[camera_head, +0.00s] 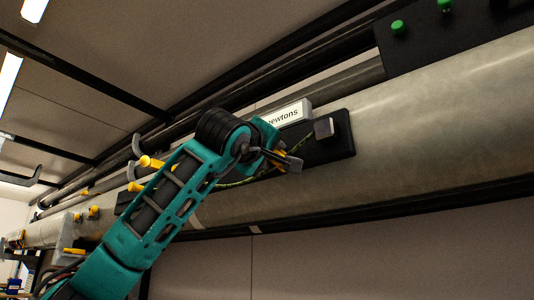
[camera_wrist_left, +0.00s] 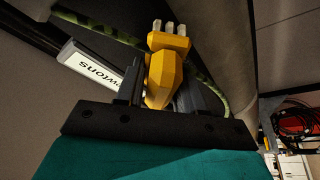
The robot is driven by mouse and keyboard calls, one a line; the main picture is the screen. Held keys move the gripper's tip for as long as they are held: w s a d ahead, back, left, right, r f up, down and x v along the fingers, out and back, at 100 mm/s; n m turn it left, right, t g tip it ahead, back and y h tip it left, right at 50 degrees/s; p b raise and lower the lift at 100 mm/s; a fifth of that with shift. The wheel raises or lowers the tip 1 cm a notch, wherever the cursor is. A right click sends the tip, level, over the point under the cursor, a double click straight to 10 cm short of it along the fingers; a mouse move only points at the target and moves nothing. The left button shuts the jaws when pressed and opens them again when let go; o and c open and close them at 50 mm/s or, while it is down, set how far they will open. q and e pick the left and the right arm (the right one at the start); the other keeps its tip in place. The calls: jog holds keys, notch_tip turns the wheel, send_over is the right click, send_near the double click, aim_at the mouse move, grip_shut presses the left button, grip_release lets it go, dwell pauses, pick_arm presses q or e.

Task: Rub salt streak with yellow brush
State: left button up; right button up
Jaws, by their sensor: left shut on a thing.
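My left gripper (camera_head: 283,157) reaches up from the lower left to the large grey spar (camera_head: 430,128). In the wrist view its dark fingers (camera_wrist_left: 158,92) are shut on the yellow brush (camera_wrist_left: 162,75). The brush's pale bristle tufts (camera_wrist_left: 168,36) point away from my gripper towards the spar side. I cannot tell whether they touch it. In the head view the brush is small and partly hidden by my wrist. A pale mark (camera_head: 196,222) shows on the spar's lower side, left of my gripper; I cannot tell whether it is the salt streak. My right gripper is out of view.
A black plate (camera_head: 342,143) with a grey block (camera_head: 323,128) sits on the spar beside my gripper. A white label box (camera_head: 290,113) reading "newtons" is just above. A green cord (camera_head: 236,184) runs behind my wrist. Green knobs (camera_head: 398,27) are at upper right, yellow pegs (camera_head: 150,162) at left.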

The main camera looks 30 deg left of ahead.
pick_arm(q)
jog(key=shift+s+f+b, duration=0.1)
jog(key=shift+s+b, duration=0.25)
jog(key=shift+s, duration=0.2)
jog(key=s, duration=0.3)
jog(key=s+b, duration=0.1)
jog(key=s, duration=0.1)
jog(key=shift+a, duration=0.25)
jog(key=s, duration=0.3)
jog(key=shift+a, duration=0.1)
jog(key=shift+w, duration=0.15)
